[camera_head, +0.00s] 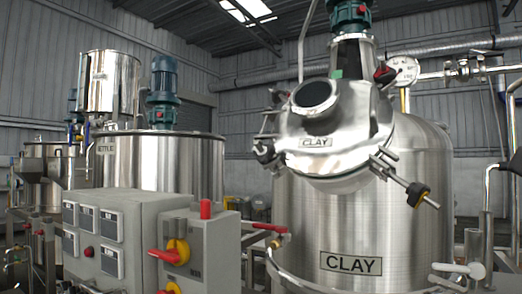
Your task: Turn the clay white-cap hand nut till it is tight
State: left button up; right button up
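The clay tank (350,215) is a large steel vessel with a CLAY plate on its wall. Its domed lid (345,165) carries a second CLAY plate and a round dark sight port (315,94). Rods with hand nuts sit around the lid. A black nut with a yellow part (417,194) is on a rod sticking out at the lower right. A red nut (385,74) is at the upper right. A dark nut (264,150) is at the left edge. I cannot make out clearly which nut has a white cap. Neither of my grippers is in view.
A grey control box (125,240) with a red and yellow switch (171,252) stands at the front left. A kettle tank (165,160) with a blue-green motor (163,78) is behind it. Pipes and a gauge (405,70) are at the right. A lever valve (460,270) is at the lower right.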

aim_at(266, 156)
jog(key=i+j, duration=0.1)
jog(key=j, duration=0.7)
jog(key=i+j, duration=0.15)
jog(key=j, duration=0.3)
jog(key=i+j, duration=0.1)
jog(key=j, duration=0.3)
